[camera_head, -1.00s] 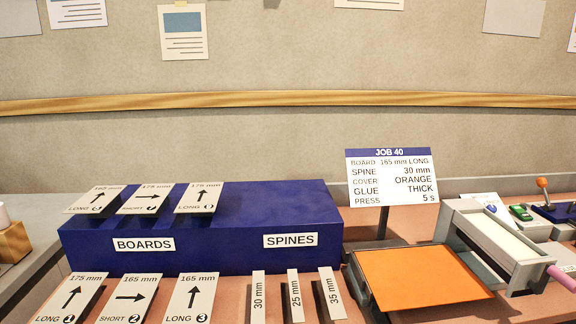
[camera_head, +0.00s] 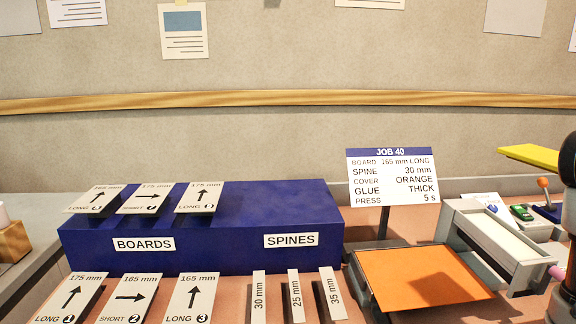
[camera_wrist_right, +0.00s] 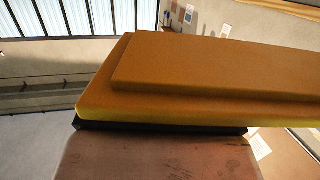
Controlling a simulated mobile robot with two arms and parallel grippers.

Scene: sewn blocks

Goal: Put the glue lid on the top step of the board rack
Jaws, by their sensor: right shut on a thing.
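The glue lid, a flat yellow plate (camera_head: 530,155), is in the air at the right edge of the head view. In the right wrist view the stepped lid (camera_wrist_right: 200,75) fills the upper middle, looking brownish yellow. My right gripper (camera_wrist_right: 160,127) is shut on the lid's near edge; its fingers are mostly hidden. The board rack (camera_head: 290,215) is a dark blue stepped block at the left middle, with labels BOARDS and SPINES. Several grey boards (camera_head: 147,198) lie on its upper left; the upper right is bare. The lid is far right of the rack. My left gripper is not in view.
The JOB 40 sign (camera_head: 391,178) stands between the rack and the lid. An orange cover (camera_head: 420,277) lies in front of it. A grey open box (camera_head: 495,240) with pale contents is at right. Boards (camera_head: 130,298) and spine strips (camera_head: 294,297) lie before the rack.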

